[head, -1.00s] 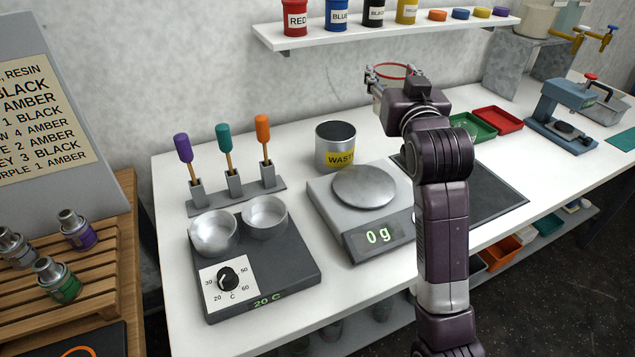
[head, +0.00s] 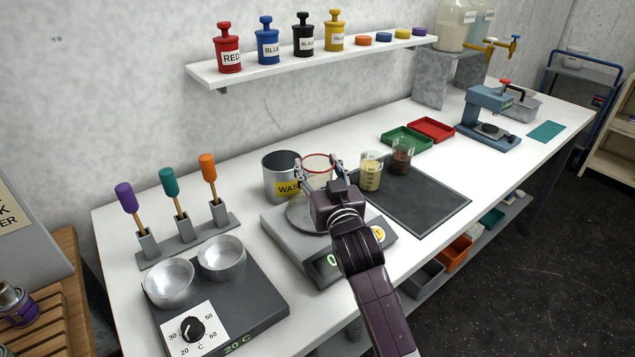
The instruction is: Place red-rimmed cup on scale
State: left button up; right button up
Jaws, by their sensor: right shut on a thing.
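The red-rimmed cup (head: 317,168) is clear and upright, between the fingers of my right gripper (head: 319,176). The gripper is shut on it. The cup shows over the round plate of the grey scale (head: 273,232); my gripper hides its base, so I cannot tell whether it touches the plate. The plate is partly covered by my gripper, and most of the scale's display is hidden behind my right arm. My left gripper is not in view.
A waste can (head: 281,172) stands close behind the scale. A hot plate (head: 240,305) with two metal bowls is at front left.

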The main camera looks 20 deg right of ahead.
aim_at(318, 181)
notch_tip(318, 181, down, 4)
jog(key=shift+f, duration=0.2)
jog(key=shift+f, duration=0.1)
jog(key=o, duration=0.8)
jog(key=shift+o, duration=0.2)
jog(key=shift+r, duration=0.25)
jog(key=s, duration=0.3)
jog(key=s+b, duration=0.1)
jog(key=s, duration=0.7)
jog(key=shift+s+a+f+b, duration=0.1)
jog(key=shift+a+f+b, duration=0.1)
jog(key=shift+a+b, duration=0.1)
jog(key=shift+s, duration=0.45)
